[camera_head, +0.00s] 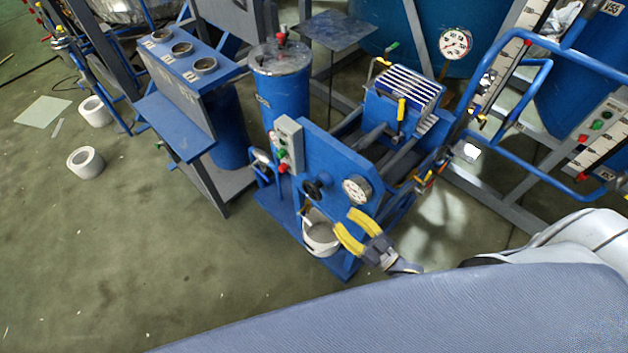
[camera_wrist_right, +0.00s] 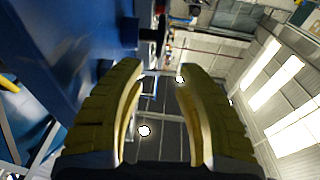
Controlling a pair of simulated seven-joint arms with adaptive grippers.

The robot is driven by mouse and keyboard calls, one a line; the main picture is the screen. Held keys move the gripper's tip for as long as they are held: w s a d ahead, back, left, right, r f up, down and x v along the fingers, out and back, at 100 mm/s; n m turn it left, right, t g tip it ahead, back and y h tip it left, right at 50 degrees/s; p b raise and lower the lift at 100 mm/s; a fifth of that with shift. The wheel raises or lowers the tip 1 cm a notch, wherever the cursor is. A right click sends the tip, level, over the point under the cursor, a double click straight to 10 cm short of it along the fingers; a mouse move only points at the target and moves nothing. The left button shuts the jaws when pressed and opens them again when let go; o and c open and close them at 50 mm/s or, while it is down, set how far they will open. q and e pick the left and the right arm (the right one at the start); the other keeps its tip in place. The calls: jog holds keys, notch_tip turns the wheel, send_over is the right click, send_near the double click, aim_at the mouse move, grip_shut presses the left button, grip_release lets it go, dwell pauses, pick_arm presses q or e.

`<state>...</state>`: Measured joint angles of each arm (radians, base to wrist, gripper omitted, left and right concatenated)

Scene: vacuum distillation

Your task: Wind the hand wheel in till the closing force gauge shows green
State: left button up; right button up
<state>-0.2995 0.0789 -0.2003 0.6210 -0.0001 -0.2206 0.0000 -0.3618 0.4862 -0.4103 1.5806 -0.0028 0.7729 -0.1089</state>
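A black hand wheel (camera_head: 316,187) sits on the front of the blue press frame (camera_head: 335,160). A round white gauge (camera_head: 357,189) is just right of it; its reading is too small to tell. My right gripper (camera_head: 346,221), with yellow fingers, is below the gauge and to the lower right of the wheel, apart from the wheel. In the right wrist view its fingers (camera_wrist_right: 160,72) are spread with nothing between them. A dark part, perhaps the wheel, shows beyond the fingertips beside a blue panel. My left gripper is not in view.
A grey box with green and red buttons (camera_head: 289,143) is left of the wheel. A white pot (camera_head: 319,235) stands low on the press base, close to my right gripper. A second gauge (camera_head: 455,43) is farther back. Open floor (camera_head: 130,250) lies to the left.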

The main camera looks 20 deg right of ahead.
aim_at(304, 184)
jog(key=shift+g+h, duration=0.4)
jog(key=shift+g, duration=0.4)
jog(key=x, duration=0.5)
jog(key=r+x, duration=0.1)
jog(key=x, duration=0.5)
jog(key=r+x, duration=0.1)
jog(key=x, duration=0.5)
jog(key=shift+w+a+r, duration=0.1)
jog(key=shift+w+r, duration=0.05)
grip_shut()
